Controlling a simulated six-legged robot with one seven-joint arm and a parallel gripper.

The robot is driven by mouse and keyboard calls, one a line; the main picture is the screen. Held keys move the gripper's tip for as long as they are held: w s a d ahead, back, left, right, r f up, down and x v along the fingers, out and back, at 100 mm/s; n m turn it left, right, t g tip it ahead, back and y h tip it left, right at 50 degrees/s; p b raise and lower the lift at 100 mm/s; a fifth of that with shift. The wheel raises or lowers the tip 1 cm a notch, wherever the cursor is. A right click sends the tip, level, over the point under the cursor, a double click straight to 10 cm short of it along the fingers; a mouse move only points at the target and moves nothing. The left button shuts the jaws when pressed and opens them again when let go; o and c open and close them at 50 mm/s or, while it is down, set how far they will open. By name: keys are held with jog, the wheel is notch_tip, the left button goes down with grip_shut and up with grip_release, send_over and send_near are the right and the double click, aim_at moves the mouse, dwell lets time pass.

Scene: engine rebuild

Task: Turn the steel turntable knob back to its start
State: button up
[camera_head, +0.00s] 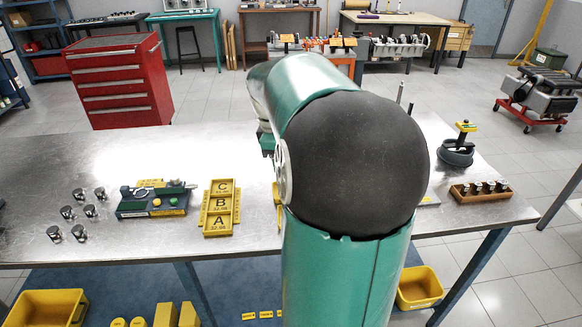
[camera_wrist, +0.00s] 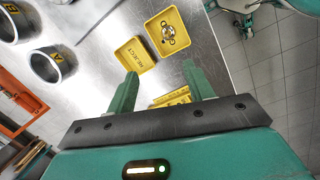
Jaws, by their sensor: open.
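I cannot make out a steel turntable or its knob with certainty in either view. In the head view my arm covers the middle of the bench and hides what lies behind it. A dark round device with a yellow-topped upright handle (camera_head: 457,151) stands at the bench's right part; I cannot tell whether it is a turntable. My gripper (camera_wrist: 160,86) is open, its two green fingers wide apart above the metal bench, with nothing held between them. A yellow piece (camera_wrist: 172,97) shows beyond and between the fingers, lower down.
A yellow tray marked REJECT (camera_wrist: 136,54) and a yellow tray (camera_wrist: 155,24) holding a round metal part lie ahead. Metal cylinders (camera_wrist: 52,65) stand left. On the bench are pistons (camera_head: 79,232), a gauge fixture (camera_head: 153,200), a yellow lettered tray (camera_head: 219,231) and a wooden rack (camera_head: 482,195).

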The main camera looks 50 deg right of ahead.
jog(key=s+d+f+n+y, duration=0.1)
jog(key=s+d, duration=0.4)
jog(key=d, duration=0.3)
jog(key=s+d+y, duration=0.1)
jog(key=s+d, duration=0.5)
jog(key=d, duration=0.2)
jog(key=shift+t, duration=0.4)
jog(key=f, duration=1.3)
jog(key=shift+w+a+f, duration=0.25)
jog(key=shift+f, duration=0.15)
jog(key=c, duration=1)
jog(key=shift+o, duration=0.2)
